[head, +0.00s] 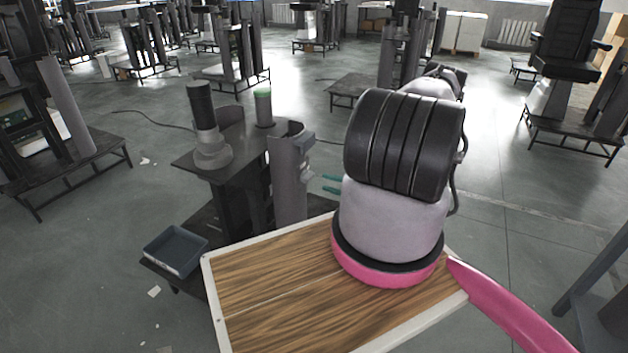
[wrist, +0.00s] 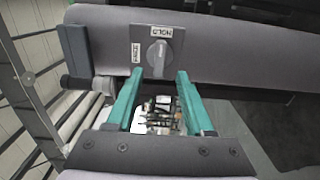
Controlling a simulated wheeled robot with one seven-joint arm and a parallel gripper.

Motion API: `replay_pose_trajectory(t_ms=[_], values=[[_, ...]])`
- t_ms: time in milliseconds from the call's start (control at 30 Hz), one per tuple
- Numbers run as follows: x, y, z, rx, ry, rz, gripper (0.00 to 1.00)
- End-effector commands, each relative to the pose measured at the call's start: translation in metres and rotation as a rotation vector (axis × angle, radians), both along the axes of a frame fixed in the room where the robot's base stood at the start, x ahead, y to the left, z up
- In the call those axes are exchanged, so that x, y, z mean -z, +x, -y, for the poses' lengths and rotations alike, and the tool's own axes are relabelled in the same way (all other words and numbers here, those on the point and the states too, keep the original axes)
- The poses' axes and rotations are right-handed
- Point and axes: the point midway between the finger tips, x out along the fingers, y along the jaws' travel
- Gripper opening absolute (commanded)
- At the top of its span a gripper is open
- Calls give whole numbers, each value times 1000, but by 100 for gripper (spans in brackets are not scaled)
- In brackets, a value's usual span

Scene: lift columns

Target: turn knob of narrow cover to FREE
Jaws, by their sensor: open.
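The knob (wrist: 158,56) is grey, on a dark plate (wrist: 175,70) fixed to a grey rounded cover (wrist: 235,65) in the wrist view. Its grip lies roughly up-down in the picture, in line with the HOLD label (wrist: 158,31), which appears upside down above it. A second small label (wrist: 136,53), too small to read surely, sits left of the knob. My gripper (wrist: 158,78) is open, its teal fingers on either side just below the knob, apparently not touching it. In the head view my gripper (head: 328,184) points left at the grey column cover (head: 289,185).
Below the plate, an opening with a circuit board (wrist: 162,115) shows between my fingers. On the dark stand are a black-topped column (head: 204,120) and a green-topped cylinder (head: 263,108). A blue-grey tray (head: 157,262) sits low at left. Open floor lies around.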

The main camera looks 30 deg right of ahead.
Motion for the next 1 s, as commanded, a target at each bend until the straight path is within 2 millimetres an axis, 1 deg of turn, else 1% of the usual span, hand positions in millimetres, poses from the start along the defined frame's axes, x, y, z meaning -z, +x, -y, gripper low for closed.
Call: replay_pose_trajectory(t_ms=[33, 100, 300, 467, 733, 767, 800, 867, 900, 1000], values=[[0, 8, -8, -4, 0, 1, 52], [0, 18, -16, -5, -2, 1, 52], [0, 40, -32, -3, -2, 0, 52], [0, 48, -38, -1, -1, 0, 52], [0, 48, -38, -1, -1, 0, 52], [0, 48, -38, -1, -1, 0, 41], [0, 48, -38, -1, -1, 0, 26], [0, 48, -38, -1, -1, 0, 3], [0, 48, -38, -2, -1, 0, 0], [0, 48, -38, -2, -2, 0, 0]])
